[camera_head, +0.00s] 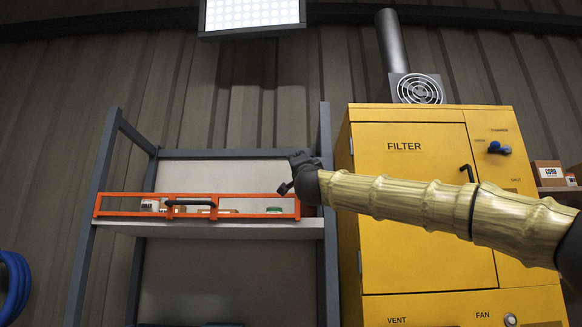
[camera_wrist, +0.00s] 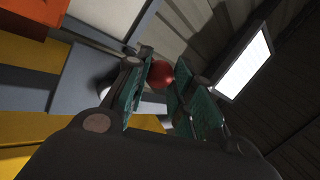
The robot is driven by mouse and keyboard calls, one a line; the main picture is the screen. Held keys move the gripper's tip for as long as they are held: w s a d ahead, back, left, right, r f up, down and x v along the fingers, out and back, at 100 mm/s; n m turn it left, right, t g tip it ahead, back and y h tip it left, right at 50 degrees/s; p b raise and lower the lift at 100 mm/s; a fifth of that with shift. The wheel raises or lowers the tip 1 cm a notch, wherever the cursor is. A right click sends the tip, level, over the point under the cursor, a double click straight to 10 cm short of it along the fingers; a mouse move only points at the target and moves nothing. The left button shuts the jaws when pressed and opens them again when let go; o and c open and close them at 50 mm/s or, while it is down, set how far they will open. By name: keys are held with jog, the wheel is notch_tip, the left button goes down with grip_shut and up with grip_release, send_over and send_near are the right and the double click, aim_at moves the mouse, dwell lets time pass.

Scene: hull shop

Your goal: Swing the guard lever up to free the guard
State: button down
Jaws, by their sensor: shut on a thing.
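The guard (camera_head: 245,215) is an orange frame with a see-through front and a dark handle (camera_head: 188,202). It stands along the front of the upper shelf in the head view. My gripper (camera_head: 286,186) is at the guard's upper right corner, beside the shelf's right post. In the wrist view my gripper (camera_wrist: 163,92) has its green pads on both sides of a round red knob (camera_wrist: 160,73), the guard lever's end, and is shut on it. The lever's shaft is hidden by the fingers, and the head view does not show the lever clearly.
Small jars and boxes stand behind the guard on the shelf (camera_head: 215,231). A yellow filter cabinet (camera_head: 400,220) stands close on the right, behind my arm. A blue hose (camera_head: 14,285) hangs at the far left. A lit lamp panel (camera_head: 252,14) is above.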

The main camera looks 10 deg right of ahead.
jog(key=shift+d+r, duration=0.1)
jog(key=shift+d, duration=0.05)
jog(key=c, duration=1.2)
grip_release()
jog(key=shift+d, duration=0.1)
jog(key=shift+a, duration=0.2)
jog(key=v, duration=1.2)
